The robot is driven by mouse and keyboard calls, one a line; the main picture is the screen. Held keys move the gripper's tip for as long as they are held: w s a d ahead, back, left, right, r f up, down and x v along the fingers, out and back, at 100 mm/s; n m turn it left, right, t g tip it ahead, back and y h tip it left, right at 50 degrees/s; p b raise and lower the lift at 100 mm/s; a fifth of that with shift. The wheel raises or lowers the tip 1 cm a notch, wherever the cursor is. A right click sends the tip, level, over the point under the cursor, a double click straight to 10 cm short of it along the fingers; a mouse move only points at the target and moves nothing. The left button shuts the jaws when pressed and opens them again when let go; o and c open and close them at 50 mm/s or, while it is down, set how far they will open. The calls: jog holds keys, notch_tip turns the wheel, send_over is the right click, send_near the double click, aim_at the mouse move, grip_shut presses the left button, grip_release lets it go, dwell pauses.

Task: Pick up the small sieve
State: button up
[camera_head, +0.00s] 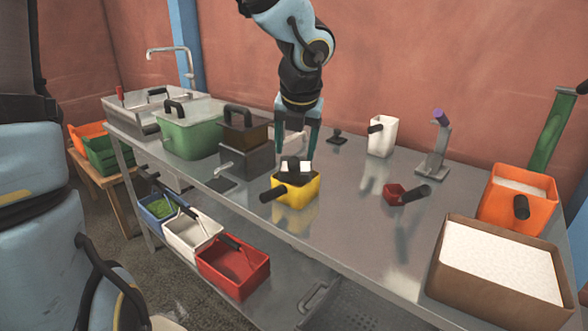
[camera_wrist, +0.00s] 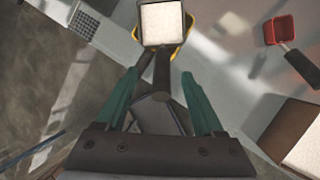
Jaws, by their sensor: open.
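A small square sieve-like piece with a dark rim and pale inside (camera_wrist: 162,22) sits over a yellow scoop (camera_wrist: 188,30) in the wrist view. In the head view the dark and white piece (camera_head: 295,166) shows at the top of the yellow scoop (camera_head: 298,194). My gripper (camera_head: 295,151) points down just above and behind it in the picture. In the wrist view my gripper (camera_wrist: 158,74) is open, with dark handles (camera_wrist: 162,72) between its green fingers.
A red scoop (camera_head: 396,194) lies to the right, with a white scoop (camera_head: 383,136) and a stand (camera_head: 436,150) behind. An orange scoop (camera_head: 517,206) and a brown box of white powder (camera_head: 443,276) are far right. A dark box (camera_head: 247,158) stands left.

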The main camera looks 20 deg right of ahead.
jog(key=x, duration=0.3)
jog(key=shift+f+b, duration=0.1)
jog(key=shift+b, duration=0.2)
jog(key=b+x, duration=0.1)
jog(key=x, duration=0.4)
jog(key=shift+s+d+f, duration=0.1)
jog(key=shift+s, duration=0.05)
grip_shut()
